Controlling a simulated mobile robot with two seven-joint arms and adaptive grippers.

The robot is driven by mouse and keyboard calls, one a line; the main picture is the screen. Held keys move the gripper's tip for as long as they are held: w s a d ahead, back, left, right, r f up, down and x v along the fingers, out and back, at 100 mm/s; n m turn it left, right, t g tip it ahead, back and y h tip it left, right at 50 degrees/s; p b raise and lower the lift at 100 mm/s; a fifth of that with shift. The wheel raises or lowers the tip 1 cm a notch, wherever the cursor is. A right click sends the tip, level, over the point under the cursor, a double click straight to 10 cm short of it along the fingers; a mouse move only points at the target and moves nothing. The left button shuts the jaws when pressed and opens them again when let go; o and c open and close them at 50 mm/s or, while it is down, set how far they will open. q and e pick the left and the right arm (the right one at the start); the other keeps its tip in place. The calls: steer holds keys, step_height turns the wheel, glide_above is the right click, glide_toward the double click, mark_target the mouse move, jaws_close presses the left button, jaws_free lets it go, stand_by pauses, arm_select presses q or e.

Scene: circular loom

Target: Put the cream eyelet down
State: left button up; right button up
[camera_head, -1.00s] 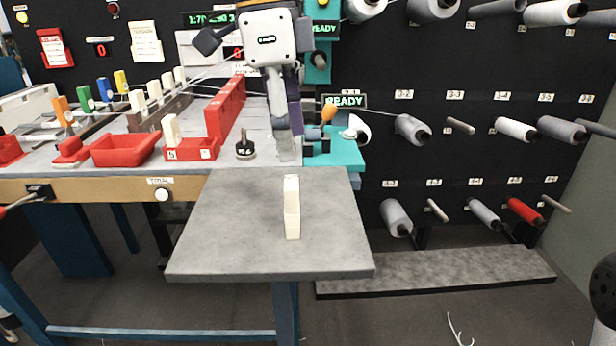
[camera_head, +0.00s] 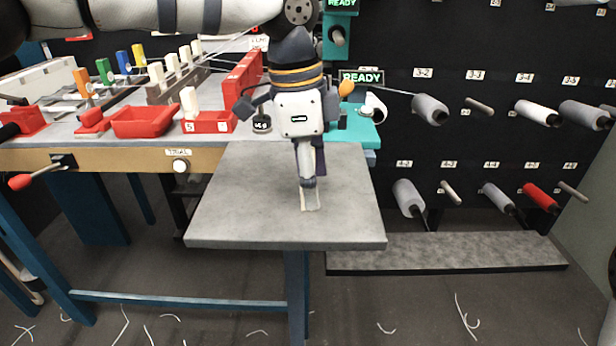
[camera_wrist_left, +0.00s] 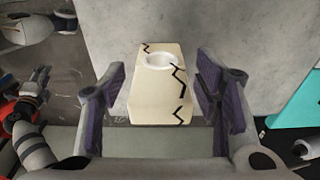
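The cream eyelet (camera_head: 310,201) is on the grey side table, mostly hidden by my left gripper (camera_head: 308,180) in the head view. In the left wrist view the eyelet (camera_wrist_left: 158,98) is a cream block with a white-ringed round hole and black zigzag marks. My left gripper (camera_wrist_left: 160,98) has one purple-padded finger on each side of it. Gaps show between the pads and the block, so the fingers look open around it.
The grey side table (camera_head: 230,215) is otherwise bare. Behind it are a red tray (camera_head: 150,121), a red block holder (camera_head: 208,123), a black weight (camera_head: 262,123) and a teal device (camera_head: 362,132). Thread spools (camera_head: 430,109) hang on the dark wall to the right.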

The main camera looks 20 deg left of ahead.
arm_select(q)
steer(key=c, duration=1.1)
steer(key=shift+c, duration=0.2)
